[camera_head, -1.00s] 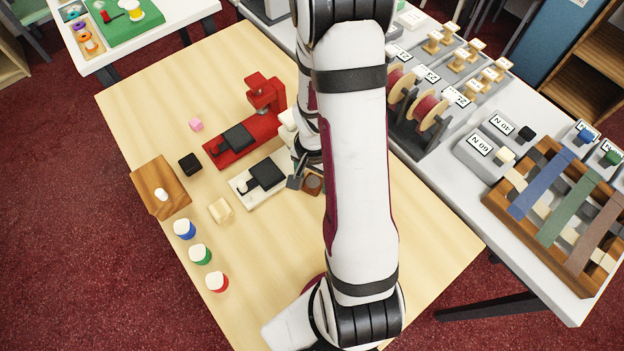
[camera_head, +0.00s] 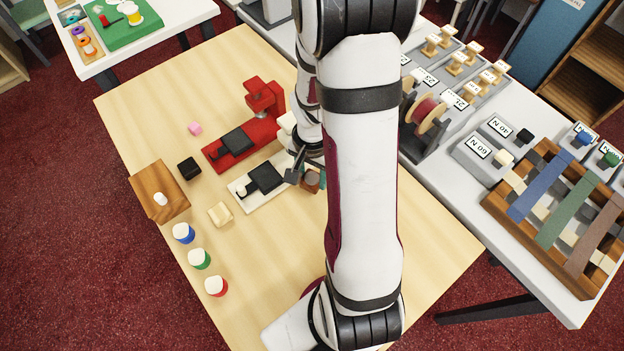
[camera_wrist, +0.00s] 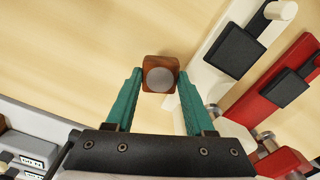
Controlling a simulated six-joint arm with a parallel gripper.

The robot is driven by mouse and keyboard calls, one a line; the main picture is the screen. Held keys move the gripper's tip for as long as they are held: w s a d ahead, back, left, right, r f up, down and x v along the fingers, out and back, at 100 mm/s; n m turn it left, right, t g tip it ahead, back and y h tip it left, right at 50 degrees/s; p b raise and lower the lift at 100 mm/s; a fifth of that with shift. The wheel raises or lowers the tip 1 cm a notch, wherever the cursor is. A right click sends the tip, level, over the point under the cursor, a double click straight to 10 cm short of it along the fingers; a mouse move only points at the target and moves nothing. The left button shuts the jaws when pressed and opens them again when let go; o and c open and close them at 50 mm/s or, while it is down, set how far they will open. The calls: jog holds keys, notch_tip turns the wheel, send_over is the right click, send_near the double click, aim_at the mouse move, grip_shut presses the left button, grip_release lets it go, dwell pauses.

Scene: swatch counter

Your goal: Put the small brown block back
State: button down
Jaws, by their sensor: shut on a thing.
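The small brown block (camera_wrist: 148,62) is a dark wooden cube with a round grey disc on its upper face. In the wrist view it sits between the tips of my gripper's teal fingers (camera_wrist: 160,82), which touch both its sides. My gripper is shut on the block. Whether the block is clear of the table is hard to tell.
The counter at right holds a slatted rack (camera_head: 493,196) and a spool stand.

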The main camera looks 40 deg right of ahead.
jog(key=s+d+r, duration=0.6)
jog(key=s+r, duration=0.2)
jog(key=s, duration=0.2)
jog(key=w+a+r+n, duration=0.6)
jog(key=w+a+r, duration=0.15)
jog(key=w, duration=0.25)
jog(key=w+a+r+n, duration=0.6)
jog(key=w+a, duration=0.3)
jog(key=m, duration=0.8)
send_over(206, 193)
notch_tip(206, 193, down, 20)
jog(key=shift+d+f, duration=0.15)
jog(key=shift+f, duration=0.1)
jog(key=f, duration=0.4)
jog(key=shift+a, duration=0.2)
jog(key=shift+f, duration=0.2)
jog(key=c, duration=0.5)
grip_release()
jog(key=shift+c, duration=0.2)
